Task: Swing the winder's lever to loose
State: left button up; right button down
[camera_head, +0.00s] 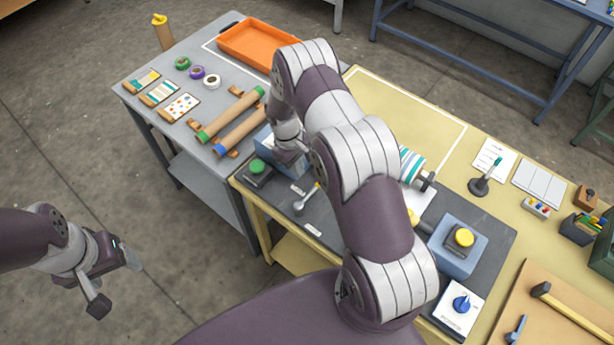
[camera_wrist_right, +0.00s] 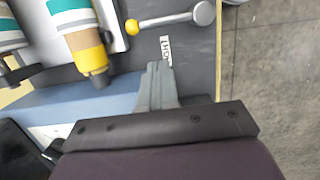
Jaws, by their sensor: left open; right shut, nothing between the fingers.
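The winder's lever (camera_head: 307,198) is a silver rod with a round knob. In the head view my right arm hides most of the winder. My left gripper (camera_head: 120,280) is open and empty over the floor at the left.
A green button box (camera_head: 257,170) and a blue box with a yellow button (camera_head: 460,240) flank the winder. A striped roll (camera_wrist_right: 73,20) with a yellow end lies beside the lever. Cardboard tubes (camera_head: 232,113) and an orange tray (camera_head: 258,45) are on the grey table.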

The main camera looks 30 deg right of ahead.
aim_at(308, 198)
jog(key=shift+s+d+f+p, duration=0.25)
jog(key=shift+s+f+p, duration=0.25)
jog(key=shift+s+f, duration=0.15)
jog(key=shift+s+d+f+p, duration=0.25)
jog(key=shift+s+f+p, duration=0.25)
jog(key=shift+s+f, duration=0.1)
jog(key=shift+s+d+f, duration=0.15)
jog(key=shift+s+f, duration=0.15)
jog(key=shift+s, duration=0.1)
